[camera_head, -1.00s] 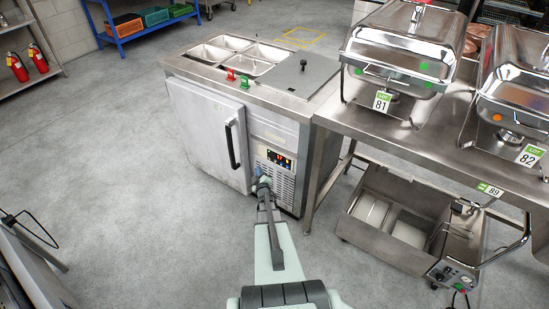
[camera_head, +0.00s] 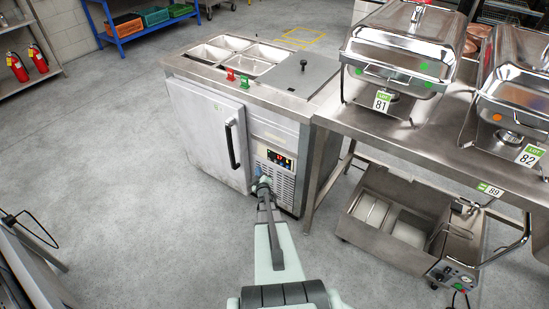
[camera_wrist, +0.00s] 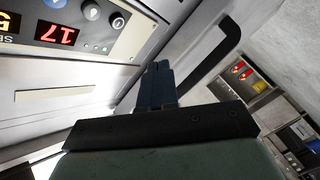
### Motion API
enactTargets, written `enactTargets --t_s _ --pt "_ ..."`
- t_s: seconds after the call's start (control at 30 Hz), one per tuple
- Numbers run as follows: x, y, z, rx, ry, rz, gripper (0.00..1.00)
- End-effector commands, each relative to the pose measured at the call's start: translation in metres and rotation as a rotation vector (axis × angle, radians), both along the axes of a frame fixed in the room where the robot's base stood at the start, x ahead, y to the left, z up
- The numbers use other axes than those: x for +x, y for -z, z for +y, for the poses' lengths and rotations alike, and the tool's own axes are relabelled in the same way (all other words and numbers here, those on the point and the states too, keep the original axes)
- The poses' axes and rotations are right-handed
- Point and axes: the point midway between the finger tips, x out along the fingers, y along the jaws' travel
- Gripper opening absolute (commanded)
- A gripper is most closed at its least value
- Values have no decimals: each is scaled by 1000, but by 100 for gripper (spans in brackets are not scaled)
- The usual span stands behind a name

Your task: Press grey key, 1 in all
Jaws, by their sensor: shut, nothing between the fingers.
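The refrigerated counter's control panel (camera_head: 275,160) has lit displays in the head view. In the wrist view the panel (camera_wrist: 75,62) fills the upper left, tilted and upside down, with a red display (camera_wrist: 55,34) reading 17. Round controls sit beside the display: a greyish one (camera_wrist: 91,10) and a dark one with a pale mark (camera_wrist: 118,22). I cannot tell for certain which is the grey key. My gripper (camera_wrist: 157,70) is shut and empty, its fingertips below and right of these controls in the wrist view, seemingly apart from them. In the head view my gripper (camera_head: 260,178) is just below the panel.
The counter's door has a black handle (camera_head: 232,144), also close right of the fingers in the wrist view (camera_wrist: 205,66). A steel table (camera_head: 400,140) with chafing dishes stands to the right, a fryer (camera_head: 410,222) below it. Floor on the left is clear.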

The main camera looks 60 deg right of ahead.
Motion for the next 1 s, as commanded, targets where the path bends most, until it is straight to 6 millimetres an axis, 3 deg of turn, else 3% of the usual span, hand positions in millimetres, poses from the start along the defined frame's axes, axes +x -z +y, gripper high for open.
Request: enactTargets --t_s 0.27,0.6,1.0 --pt "-4 0 3 0 1 1 0" --pt "-36 -1 30 1 0 1 0" --pt "-36 0 28 0 0 0 0"
